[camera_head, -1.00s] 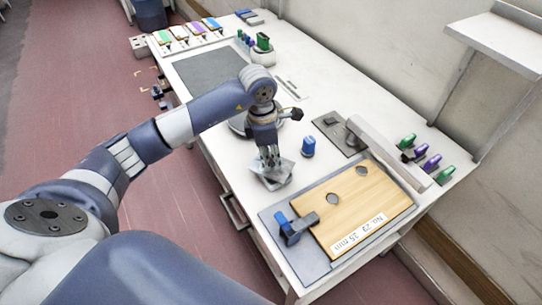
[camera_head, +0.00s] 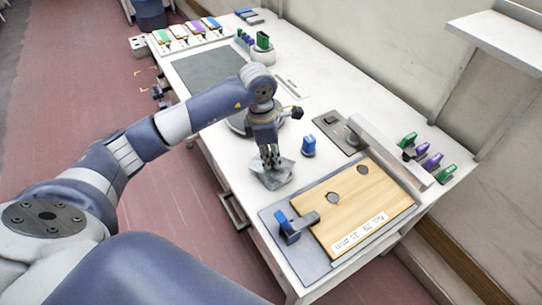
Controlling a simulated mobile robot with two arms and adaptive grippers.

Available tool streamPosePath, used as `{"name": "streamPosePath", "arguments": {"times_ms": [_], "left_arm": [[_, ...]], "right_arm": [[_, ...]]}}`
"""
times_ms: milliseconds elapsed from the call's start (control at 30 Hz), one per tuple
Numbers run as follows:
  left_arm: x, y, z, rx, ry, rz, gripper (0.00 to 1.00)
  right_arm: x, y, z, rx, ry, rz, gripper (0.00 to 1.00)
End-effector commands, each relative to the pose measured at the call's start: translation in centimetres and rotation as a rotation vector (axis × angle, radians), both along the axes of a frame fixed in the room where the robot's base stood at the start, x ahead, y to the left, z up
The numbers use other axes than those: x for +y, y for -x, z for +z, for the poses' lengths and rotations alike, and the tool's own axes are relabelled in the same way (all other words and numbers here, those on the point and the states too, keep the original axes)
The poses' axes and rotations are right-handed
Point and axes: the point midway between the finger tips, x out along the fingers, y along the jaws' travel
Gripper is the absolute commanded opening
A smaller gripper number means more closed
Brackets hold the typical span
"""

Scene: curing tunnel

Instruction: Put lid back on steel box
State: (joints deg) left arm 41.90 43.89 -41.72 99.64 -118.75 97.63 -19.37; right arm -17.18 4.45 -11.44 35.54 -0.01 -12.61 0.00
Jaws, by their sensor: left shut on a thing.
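My left gripper (camera_head: 270,160) points down over the near-middle part of the white bench. Its fingers are shut on a grey metal piece (camera_head: 272,175), which looks like the lid of the steel box. The fingers cover part of this piece. A steel box under it cannot be clearly told apart from the lid, so I cannot tell whether the lid is seated or held just above. My right gripper does not show.
A wooden board (camera_head: 352,208) with holes lies on a grey plate to the right, with a blue clamp (camera_head: 290,228) at its corner. A blue object (camera_head: 308,146) stands close right of the gripper. Green and purple handled items line the back right. A dark mat (camera_head: 208,68) lies farther back.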

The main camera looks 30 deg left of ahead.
Motion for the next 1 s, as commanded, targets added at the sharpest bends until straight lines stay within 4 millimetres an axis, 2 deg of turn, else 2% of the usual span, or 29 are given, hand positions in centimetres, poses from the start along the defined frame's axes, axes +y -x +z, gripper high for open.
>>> {"name": "streamPosePath", "arguments": {"times_ms": [367,400,500,733,800,867,1000], "left_arm": [[0.0,0.01,0.0,0.001,0.001,0.0,0.0],[0.0,0.03,-0.01,0.001,0.001,0.0,0.24],[0.0,0.03,-0.01,0.001,0.001,0.0,0.43],[0.01,0.03,-0.02,0.001,0.0,0.0,0.43],[0.01,0.04,-0.04,0.001,0.0,0.0,0.55],[0.01,0.04,-0.04,0.001,0.0,0.0,0.63],[0.01,0.04,-0.03,0.001,0.0,0.0,0.63]], "right_arm": [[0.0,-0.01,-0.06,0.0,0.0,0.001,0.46],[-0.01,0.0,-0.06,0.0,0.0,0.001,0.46],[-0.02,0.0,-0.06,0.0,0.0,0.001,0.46],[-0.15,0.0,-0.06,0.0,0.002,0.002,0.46],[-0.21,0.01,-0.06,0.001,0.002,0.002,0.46],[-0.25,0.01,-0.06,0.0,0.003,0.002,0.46],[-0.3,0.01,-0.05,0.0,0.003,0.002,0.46]]}}
